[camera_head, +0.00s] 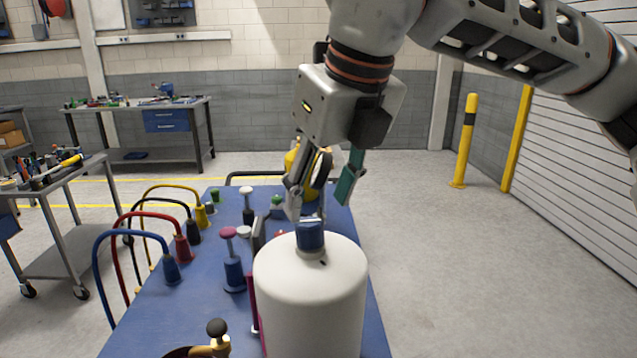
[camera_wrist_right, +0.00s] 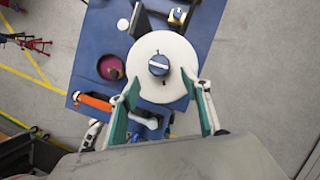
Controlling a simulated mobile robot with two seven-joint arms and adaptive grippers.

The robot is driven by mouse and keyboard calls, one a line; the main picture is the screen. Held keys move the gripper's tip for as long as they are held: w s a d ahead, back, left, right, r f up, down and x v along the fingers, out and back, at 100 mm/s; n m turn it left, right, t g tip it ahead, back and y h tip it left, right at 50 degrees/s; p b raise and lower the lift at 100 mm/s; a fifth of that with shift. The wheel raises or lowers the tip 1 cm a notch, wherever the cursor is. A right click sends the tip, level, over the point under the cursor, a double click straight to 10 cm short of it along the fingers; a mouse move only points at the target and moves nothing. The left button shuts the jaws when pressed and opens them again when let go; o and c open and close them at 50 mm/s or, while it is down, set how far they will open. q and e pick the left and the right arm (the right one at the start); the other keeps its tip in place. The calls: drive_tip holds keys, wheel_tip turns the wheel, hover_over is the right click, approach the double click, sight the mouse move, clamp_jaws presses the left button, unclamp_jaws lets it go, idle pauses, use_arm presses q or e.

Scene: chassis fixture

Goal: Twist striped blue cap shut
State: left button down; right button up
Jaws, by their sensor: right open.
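The striped blue cap (camera_head: 310,236) sits on top of a large white rounded tank (camera_head: 310,295) on the blue table. In the right wrist view the cap (camera_wrist_right: 158,65) is round, with a pale stripe across its top. My right gripper (camera_head: 322,198) is above and a little behind the cap. Its fingers are spread apart with nothing between them, and they do not touch the cap. In the right wrist view the open green-padded fingers (camera_wrist_right: 161,82) show just below the cap, one to each side. My left gripper is not in view.
The blue table (camera_head: 150,325) holds blue, red, black and yellow plugs with looped cables along its left side. A pink-topped blue fitting (camera_head: 233,265) stands left of the tank. A brass-coloured part with a dark knob (camera_head: 217,330) is at the front.

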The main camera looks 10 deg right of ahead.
sight(311, 224)
drive_tip(key=x, duration=0.5)
drive_tip(key=shift+f, duration=0.1)
drive_tip(key=shift+x, duration=0.9)
drive_tip(key=c, duration=1.1)
drive_tip(key=o, duration=0.3)
clamp_jaws()
drive_tip(key=shift+a+m+h+b, duration=0.15)
drive_tip(key=shift+m+h+b, duration=0.25)
drive_tip(key=shift+m, duration=0.5)
drive_tip(key=shift+m+h+b, duration=0.3)
drive_tip(key=shift+m+b, duration=0.15)
drive_tip(key=shift+m, duration=0.55)
